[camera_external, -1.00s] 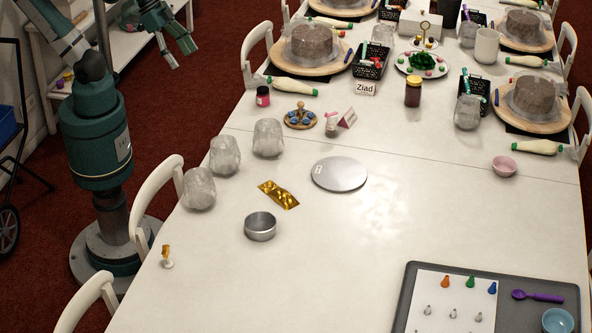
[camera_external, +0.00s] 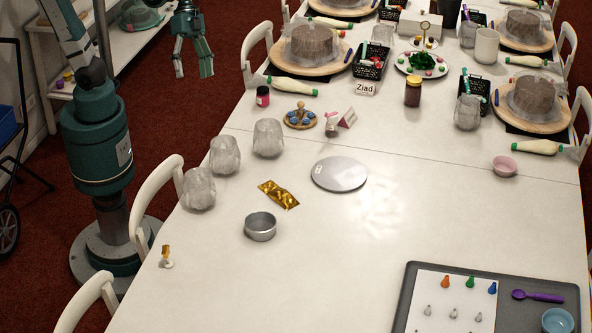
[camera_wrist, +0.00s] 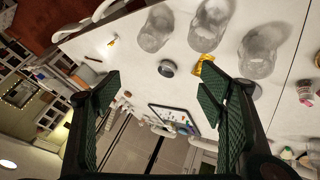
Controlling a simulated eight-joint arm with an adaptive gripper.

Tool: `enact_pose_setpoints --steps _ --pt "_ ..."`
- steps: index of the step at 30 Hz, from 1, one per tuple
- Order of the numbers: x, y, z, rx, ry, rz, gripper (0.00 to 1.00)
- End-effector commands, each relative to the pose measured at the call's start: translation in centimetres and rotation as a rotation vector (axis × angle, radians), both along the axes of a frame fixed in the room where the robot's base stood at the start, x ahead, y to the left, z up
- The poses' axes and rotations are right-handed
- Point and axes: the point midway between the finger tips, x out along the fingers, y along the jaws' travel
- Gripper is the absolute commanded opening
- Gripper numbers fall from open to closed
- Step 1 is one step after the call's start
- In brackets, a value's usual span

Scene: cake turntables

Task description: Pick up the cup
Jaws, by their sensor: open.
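Three clear cups stand in a row near the table's left edge: a near cup (camera_external: 198,189), a middle cup (camera_external: 224,155) and a far cup (camera_external: 268,138). They show along the top of the wrist view as three clear cups (camera_wrist: 155,31) (camera_wrist: 210,24) (camera_wrist: 260,48). Another clear cup (camera_external: 467,112) and a white cup (camera_external: 487,46) stand farther back. My gripper (camera_external: 193,72) is open and empty, left of the table with its fingers hanging down. In the wrist view my gripper (camera_wrist: 160,98) has its dark green fingers wide apart, with no cup between them.
A metal bowl (camera_external: 260,227), a gold wrapper (camera_external: 279,194) and a round silver plate (camera_external: 339,174) lie right of the cups. White chairs (camera_external: 157,193) line the left edge. A grey tray (camera_external: 412,288) is front right; the table's centre is clear.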

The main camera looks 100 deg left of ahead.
Motion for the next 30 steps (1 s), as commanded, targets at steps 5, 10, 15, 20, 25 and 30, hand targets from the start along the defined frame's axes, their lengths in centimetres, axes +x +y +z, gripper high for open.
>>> enact_pose_setpoints --steps 5,10,15,20,25,30 --pt "1.9 -0.5 0.1 -0.084 -0.031 -0.089 0.69" --pt "3.5 -0.8 0.6 -0.167 -0.079 -0.177 0.69" --pt "5.1 -0.7 1.1 -0.250 -0.144 -0.264 0.69" --pt "6.4 -0.2 1.6 -0.327 -0.219 -0.343 0.69" --pt "7.7 0.8 2.1 -0.405 -0.314 -0.423 0.69" --pt "8.8 2.2 2.6 -0.478 -0.425 -0.499 0.69"
